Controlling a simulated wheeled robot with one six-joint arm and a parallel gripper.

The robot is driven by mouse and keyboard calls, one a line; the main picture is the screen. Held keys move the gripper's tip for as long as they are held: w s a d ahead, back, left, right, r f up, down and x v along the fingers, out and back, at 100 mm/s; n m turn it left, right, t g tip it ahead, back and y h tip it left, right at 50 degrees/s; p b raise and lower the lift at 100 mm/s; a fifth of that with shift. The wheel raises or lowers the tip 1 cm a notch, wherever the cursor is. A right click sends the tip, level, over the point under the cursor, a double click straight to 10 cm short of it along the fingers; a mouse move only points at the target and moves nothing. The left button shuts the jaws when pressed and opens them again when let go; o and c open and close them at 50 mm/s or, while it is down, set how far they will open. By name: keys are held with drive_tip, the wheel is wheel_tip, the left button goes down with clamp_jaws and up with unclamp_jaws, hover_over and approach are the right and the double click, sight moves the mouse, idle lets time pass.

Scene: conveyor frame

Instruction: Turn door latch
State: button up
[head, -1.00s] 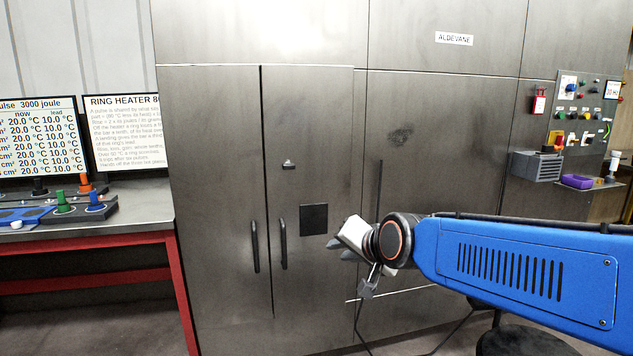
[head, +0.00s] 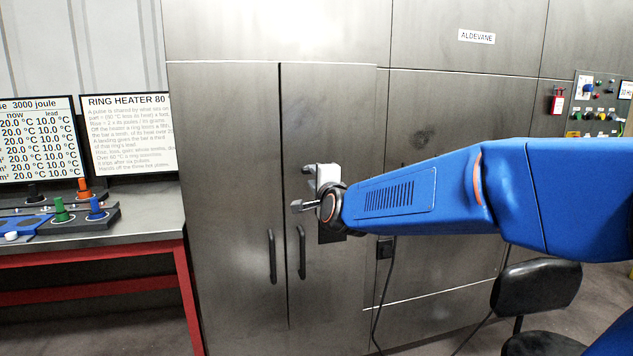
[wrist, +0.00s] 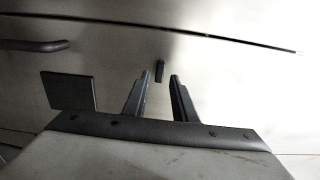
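The door latch (wrist: 159,71) is a small dark bar on the steel cabinet door (head: 325,105). In the wrist view it shows just beyond and between my fingertips, and I cannot tell whether either finger touches it. In the head view my gripper and wrist hide it. My gripper (wrist: 160,77) is open, with one dark finger on each side of the latch in the picture. In the head view my gripper (head: 305,187) is in front of the right-hand door, above its handle. Nothing is held.
Two black vertical door handles, left (head: 271,256) and right (head: 302,252), flank the door seam. A dark square panel (wrist: 68,91) lies beside the latch. A red-framed bench (head: 150,240) stands left, and a black stool (head: 540,285) stands at lower right.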

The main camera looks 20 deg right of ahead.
sight(308, 171)
drive_tip(key=shift+w, duration=2.1)
clamp_jaws()
drive_tip(key=m, duration=1.7)
drive_tip(key=shift+o, duration=1.2)
unclamp_jaws()
drive_tip(key=shift+m, duration=0.3)
